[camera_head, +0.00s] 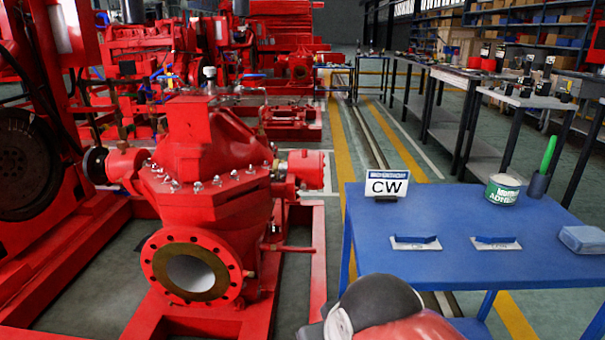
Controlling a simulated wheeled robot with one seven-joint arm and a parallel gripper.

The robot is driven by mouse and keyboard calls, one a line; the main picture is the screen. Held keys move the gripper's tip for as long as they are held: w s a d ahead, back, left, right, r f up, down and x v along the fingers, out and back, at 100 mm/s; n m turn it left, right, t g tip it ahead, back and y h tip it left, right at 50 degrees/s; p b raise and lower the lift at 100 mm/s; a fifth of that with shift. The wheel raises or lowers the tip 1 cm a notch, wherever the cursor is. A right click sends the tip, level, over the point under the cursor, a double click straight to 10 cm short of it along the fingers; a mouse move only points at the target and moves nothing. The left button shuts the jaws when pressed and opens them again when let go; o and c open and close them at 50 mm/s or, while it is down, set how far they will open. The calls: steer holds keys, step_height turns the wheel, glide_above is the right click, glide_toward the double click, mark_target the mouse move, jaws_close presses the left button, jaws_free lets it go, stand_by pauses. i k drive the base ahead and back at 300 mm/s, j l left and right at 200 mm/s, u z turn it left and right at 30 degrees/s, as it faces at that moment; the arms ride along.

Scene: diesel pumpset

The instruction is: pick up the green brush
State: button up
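The green brush (548,154) stands upright, leaning slightly right, in a dark grey cup (538,186) near the far right part of the blue table (450,212). Only its green upper part shows; its lower end is hidden in the cup. Part of my arm shows at the bottom middle of the picture, in front of the table's near left side. My gripper is not in view.
A white and green adhesive tub (503,190) stands just left of the cup. Two blue-handled flat tools (416,242) (497,242) and a light blue block (583,239) lie nearer. A CW sign (387,187) stands at the far left corner. Red pump (205,190) left.

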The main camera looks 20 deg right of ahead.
mark_target(550, 149)
steer(key=z, duration=2.95)
steer(key=i+z, duration=0.35)
steer(key=i, duration=1.25)
steer(key=i+l+u, duration=0.1)
steer(key=i+u, duration=0.2)
steer(key=i, duration=0.2)
steer(key=i+l+u, duration=0.3)
steer(key=i, duration=0.15)
steer(key=i+l+u, duration=0.3)
steer(key=i, duration=0.15)
steer(key=j, duration=0.1)
